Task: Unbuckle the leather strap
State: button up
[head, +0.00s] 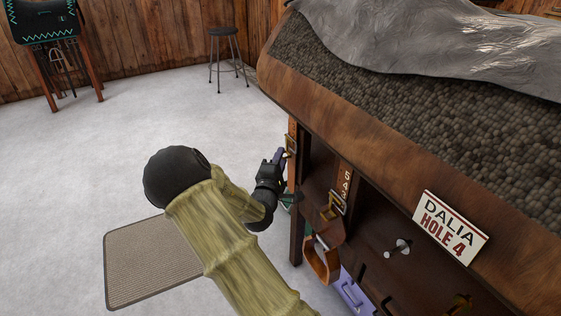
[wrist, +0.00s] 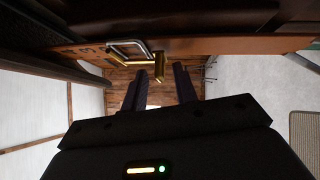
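A brown leather strap (head: 292,168) hangs on the left end of the wooden rack, with a brass-coloured buckle (head: 291,144) near its top. In the wrist view the strap (wrist: 205,45) runs across the top, with a buckle frame (wrist: 128,49) and a gold bar (wrist: 159,67) on it. My gripper (head: 280,156) is beside this strap. In the wrist view its two dark fingers (wrist: 160,84) stand apart, with the gold bar showing at the gap between their tips. I see nothing held. Whether a finger touches the buckle is unclear.
A second numbered strap (head: 344,178) with a buckle hangs to the right. Below are a brown loop (head: 321,262) and a purple box (head: 353,292). A metal peg (head: 398,248) and a sign (head: 437,226) are on the rack. A mat (head: 150,262) lies on open floor; a stool (head: 226,45) stands behind.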

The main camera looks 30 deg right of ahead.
jog(key=shift+w, duration=0.1)
grip_shut()
jog(key=shift+a+r+m+g+p, duration=0.2)
jog(key=shift+r+m+g+p, duration=0.1)
jog(key=shift+p, duration=0.4)
notch_tip(320, 180, up, 7)
jog(key=a+m+g+y+p, duration=0.2)
jog(key=m+g+y+p, duration=0.2)
jog(key=m+y+p, duration=0.4)
jog(key=shift+a+g+y+p, duration=0.25)
jog(key=shift+y+p, duration=0.35)
jog(key=shift+p, duration=3.3)
jog(key=shift+d+r, duration=0.1)
